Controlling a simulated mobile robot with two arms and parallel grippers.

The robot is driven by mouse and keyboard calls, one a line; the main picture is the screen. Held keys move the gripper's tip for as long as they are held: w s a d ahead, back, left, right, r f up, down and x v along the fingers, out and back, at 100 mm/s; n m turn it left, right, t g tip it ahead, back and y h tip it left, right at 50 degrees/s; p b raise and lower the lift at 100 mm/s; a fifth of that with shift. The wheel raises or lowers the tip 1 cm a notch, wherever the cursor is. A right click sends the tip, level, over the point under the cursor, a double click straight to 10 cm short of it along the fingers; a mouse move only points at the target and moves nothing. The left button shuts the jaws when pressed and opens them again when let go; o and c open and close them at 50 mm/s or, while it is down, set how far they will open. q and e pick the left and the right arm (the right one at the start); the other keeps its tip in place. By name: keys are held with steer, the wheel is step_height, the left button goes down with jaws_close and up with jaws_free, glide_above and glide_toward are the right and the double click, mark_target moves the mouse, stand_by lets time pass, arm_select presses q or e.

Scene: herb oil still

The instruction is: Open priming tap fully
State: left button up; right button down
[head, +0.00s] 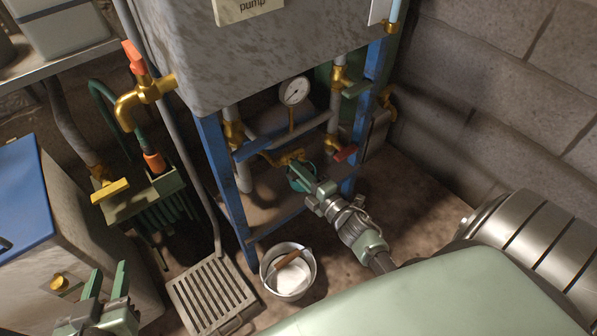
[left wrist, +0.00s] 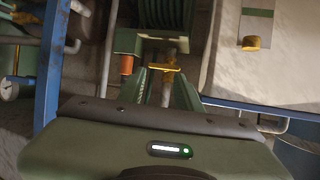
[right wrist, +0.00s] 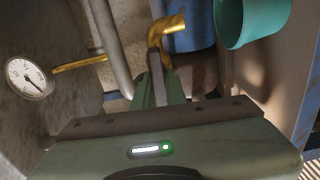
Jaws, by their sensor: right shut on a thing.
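A brass tap (head: 287,157) sits low on the pump frame, below the pressure gauge; I take it to be the priming tap. In the right wrist view its bent brass spout (right wrist: 166,32) shows just beyond my fingers. My right gripper (head: 318,190) is shut on a narrow grey piece (right wrist: 156,66), apparently the tap's lever, mostly hidden between the fingers. A teal cup (right wrist: 252,18) is beside the spout, and partly shows in the head view (head: 299,180) behind my gripper. My left gripper (head: 106,280) is open and empty at the lower left.
The gauge (head: 294,91) and a red lever (head: 345,153) are close to my right gripper. Blue frame legs (head: 226,185) flank it. A bucket (head: 288,271) and a floor grate (head: 211,294) lie below. A yellow-handled valve (head: 110,190) stands at left.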

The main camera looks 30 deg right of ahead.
arm_select(q)
steer(key=shift+w+d+r, duration=0.15)
steer(key=shift+w+r, duration=0.15)
steer(key=shift+r, duration=0.2)
arm_select(e)
steer(key=shift+n, duration=0.5)
steer(key=shift+f, duration=0.1)
steer(key=c, duration=1.5)
jaws_free()
steer(key=shift+o, duration=0.2)
